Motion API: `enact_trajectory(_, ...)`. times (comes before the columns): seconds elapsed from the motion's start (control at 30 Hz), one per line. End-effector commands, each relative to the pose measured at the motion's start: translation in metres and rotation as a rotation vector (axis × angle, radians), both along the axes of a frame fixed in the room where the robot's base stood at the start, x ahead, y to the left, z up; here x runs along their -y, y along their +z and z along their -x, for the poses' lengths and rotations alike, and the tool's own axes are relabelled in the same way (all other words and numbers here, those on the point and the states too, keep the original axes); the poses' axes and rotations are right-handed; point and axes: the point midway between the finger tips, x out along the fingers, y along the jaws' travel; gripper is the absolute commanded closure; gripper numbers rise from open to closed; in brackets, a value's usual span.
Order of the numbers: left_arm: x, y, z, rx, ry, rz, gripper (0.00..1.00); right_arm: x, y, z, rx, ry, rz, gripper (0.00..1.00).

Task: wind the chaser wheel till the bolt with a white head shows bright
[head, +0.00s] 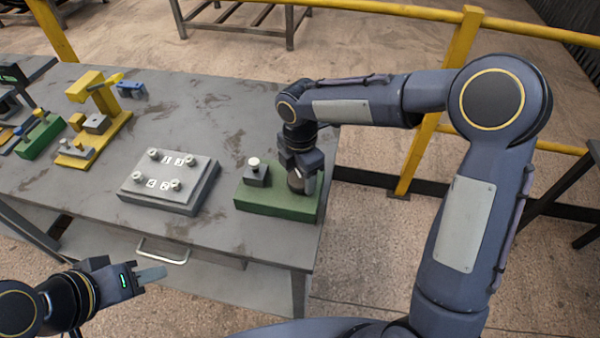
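A green block (270,208) stands near the right end of the table. It carries a small dark block (257,177) with a pale-headed bolt (254,162) upright on top. My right gripper (301,184) points down over the right part of the green block, at a rounded grey part there. This may be the chaser wheel, but the gripper hides most of it and its fingertips. A grey stepped plate (150,196) to the left holds several pale-headed bolts beside number labels. I cannot tell which bolt is bright. My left gripper (150,274) is off the table's front edge, apart from everything.
A yellow fixture (100,120), a small blue part (130,89) and another green block (40,138) stand on the left of the table (215,120). A drawer handle (163,251) sticks out in front. A yellow railing (430,130) runs behind.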

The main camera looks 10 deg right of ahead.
Motion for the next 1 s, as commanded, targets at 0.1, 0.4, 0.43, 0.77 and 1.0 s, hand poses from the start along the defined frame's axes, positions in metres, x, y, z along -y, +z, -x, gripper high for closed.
enact_trajectory(0.1,0.0,0.0,0.0,0.0,0.0,0.0,0.64,0.0001,0.0003,0.0002,-0.001,0.0,0.0,0.6)
enact_trajectory(0.4,0.0,-0.0005,0.0,0.0,0.0,0.0,0.64,0.0001,0.0003,0.0,-0.001,-0.028,0.0,0.64)
enact_trajectory(0.43,0.0,-0.0007,0.0,0.0,0.0,0.0,0.64,0.0001,0.0003,0.0,-0.001,-0.036,0.001,0.64)
enact_trajectory(0.77,0.0,-0.0041,0.0,0.0,0.0,0.0,0.64,-0.0001,0.0002,-0.0005,0.0,-0.244,0.001,0.64)
enact_trajectory(1.0,0.0,-0.0074,0.0,0.0,0.0,0.0,0.64,0.0,0.0002,-0.0009,0.001,-0.471,0.001,0.64)
